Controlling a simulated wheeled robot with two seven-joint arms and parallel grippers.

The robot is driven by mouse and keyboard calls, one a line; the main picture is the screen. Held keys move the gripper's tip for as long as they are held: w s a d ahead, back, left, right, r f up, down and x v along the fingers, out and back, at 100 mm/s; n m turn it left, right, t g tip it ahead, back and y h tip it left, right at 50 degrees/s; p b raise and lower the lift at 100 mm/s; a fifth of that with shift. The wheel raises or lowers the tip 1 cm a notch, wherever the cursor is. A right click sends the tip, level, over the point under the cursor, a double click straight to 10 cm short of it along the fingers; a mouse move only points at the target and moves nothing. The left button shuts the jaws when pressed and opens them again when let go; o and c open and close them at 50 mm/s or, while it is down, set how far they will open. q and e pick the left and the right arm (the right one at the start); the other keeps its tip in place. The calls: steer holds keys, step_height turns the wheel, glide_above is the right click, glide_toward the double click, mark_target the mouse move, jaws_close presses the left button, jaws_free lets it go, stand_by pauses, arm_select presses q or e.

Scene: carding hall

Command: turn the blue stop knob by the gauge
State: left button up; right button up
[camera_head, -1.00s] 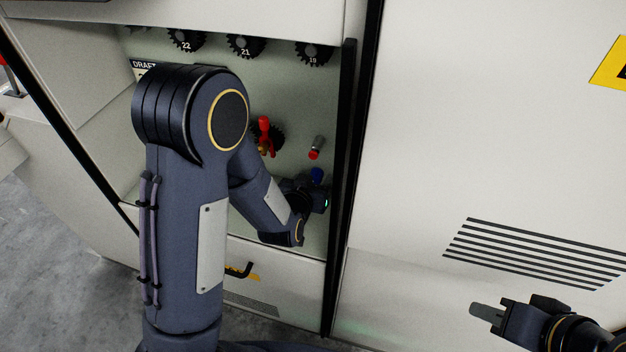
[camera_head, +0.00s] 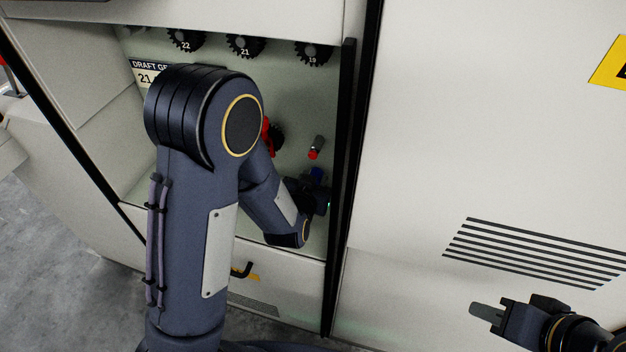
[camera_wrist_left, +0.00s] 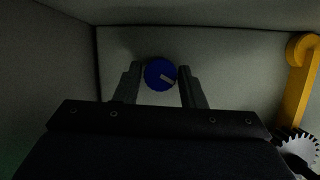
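In the head view the knob (camera_head: 317,174) is a small dark blue patch, partly hidden by my wrist. My left gripper (camera_wrist_left: 160,82) is open, with one finger on each side of the knob. The gaps are thin, and I cannot tell whether either finger touches it. In the head view the left gripper (camera_head: 318,189) is mostly hidden. My right gripper (camera_head: 488,313) is in front of the white panel at lower right; its finger gap cannot be made out. I cannot pick out a gauge.
A silver part with a red end (camera_head: 315,149) is just above the knob. A red handle (camera_head: 266,130) is left of it, partly behind my arm. Toothed gears (camera_head: 246,46) line the top. A dark post (camera_head: 342,180) bounds the recess. A yellow bar (camera_wrist_left: 299,90) stands at right.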

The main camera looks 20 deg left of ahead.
arm_select(q)
steer(key=shift+o, duration=1.4)
steer(key=shift+s, duration=0.1)
steer(key=v, duration=0.7)
steer(key=shift+s+r+p, duration=0.2)
steer(key=shift+s+p, duration=0.1)
steer(key=shift+p, duration=0.1)
